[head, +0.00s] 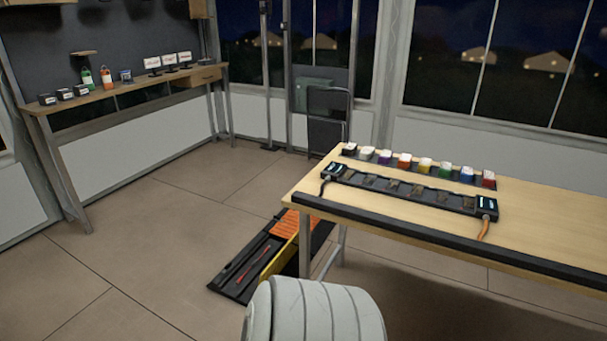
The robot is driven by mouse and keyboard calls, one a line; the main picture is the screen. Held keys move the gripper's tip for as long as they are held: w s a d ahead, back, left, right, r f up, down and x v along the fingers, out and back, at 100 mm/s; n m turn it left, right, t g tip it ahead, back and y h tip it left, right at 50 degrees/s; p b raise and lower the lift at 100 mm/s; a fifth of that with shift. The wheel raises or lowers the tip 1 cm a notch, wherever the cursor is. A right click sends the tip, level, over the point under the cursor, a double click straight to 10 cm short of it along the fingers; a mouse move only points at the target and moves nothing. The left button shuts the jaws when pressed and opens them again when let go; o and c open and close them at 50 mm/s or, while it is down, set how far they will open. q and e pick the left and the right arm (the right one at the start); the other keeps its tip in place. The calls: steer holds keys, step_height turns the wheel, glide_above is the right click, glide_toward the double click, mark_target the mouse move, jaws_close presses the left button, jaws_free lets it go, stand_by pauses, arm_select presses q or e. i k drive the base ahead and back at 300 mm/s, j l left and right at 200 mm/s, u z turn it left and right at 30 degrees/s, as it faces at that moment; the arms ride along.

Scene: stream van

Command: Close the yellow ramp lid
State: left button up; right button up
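A long black floor ramp (232,283) lies on the floor at the left end of the wooden table, partly hidden behind its corner and leg. A yellow lid (279,263) runs lengthwise along it and appears to stand up on edge, seen at a steep angle. An orange panel (291,231) shows at the ramp's far end. The near part of the ramp is an open dark channel with a thin red strip (253,263) in it. I cannot tell the lid's exact angle. Neither of my grippers is in view.
The table (540,226) on the right carries a black rail unit (410,193) with cables and a row of coloured containers (405,161). A workbench (130,93) stands along the left wall. A folding chair (327,122) stands behind the table. Floor left of the ramp is clear.

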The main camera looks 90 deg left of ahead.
mark_target(279, 262)
steer(key=u, duration=2.95)
